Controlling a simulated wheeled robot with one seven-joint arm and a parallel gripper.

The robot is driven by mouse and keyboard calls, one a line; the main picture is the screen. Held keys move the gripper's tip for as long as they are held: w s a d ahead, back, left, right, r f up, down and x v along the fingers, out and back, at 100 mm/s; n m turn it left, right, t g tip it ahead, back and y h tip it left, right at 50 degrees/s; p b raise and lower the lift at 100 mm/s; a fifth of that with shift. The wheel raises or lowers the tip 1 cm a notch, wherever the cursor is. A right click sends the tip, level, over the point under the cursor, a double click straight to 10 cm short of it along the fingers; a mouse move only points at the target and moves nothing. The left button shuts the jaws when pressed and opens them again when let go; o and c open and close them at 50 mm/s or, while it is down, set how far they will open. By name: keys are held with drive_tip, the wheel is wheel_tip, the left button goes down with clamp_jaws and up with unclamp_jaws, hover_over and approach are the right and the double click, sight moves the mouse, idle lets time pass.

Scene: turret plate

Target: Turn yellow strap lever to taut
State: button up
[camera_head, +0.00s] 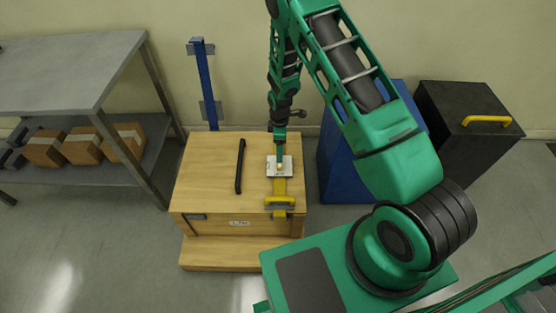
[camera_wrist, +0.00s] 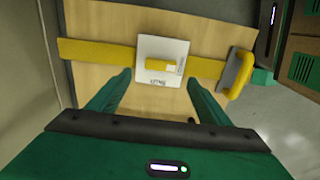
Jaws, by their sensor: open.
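The yellow strap lever (camera_wrist: 161,65) is a small yellow bar on a white square plate (camera_wrist: 176,49) with dark lettering, in the wrist view. The plate also shows in the head view (camera_head: 271,167) on top of the wooden crate (camera_head: 208,162). A yellow strap (camera_wrist: 97,51) runs across the crate top and passes at the plate to a yellow handle with a grey bracket (camera_wrist: 240,73). My gripper (camera_wrist: 160,82) is open, with its two green fingers apart on either side of the lever's near side.
A black handle bar (camera_head: 240,166) stands on the crate lid left of the plate. A blue bin (camera_head: 335,165) and a black box with a yellow handle (camera_head: 470,128) stand right of the crate. A grey shelf table (camera_head: 70,65) with cardboard boxes is at left. A blue post (camera_head: 205,85) stands behind.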

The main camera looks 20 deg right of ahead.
wheel_tip(320, 180, down, 8)
drive_tip(key=shift+r, duration=0.1)
idle(0.4)
drive_tip(key=c, duration=1)
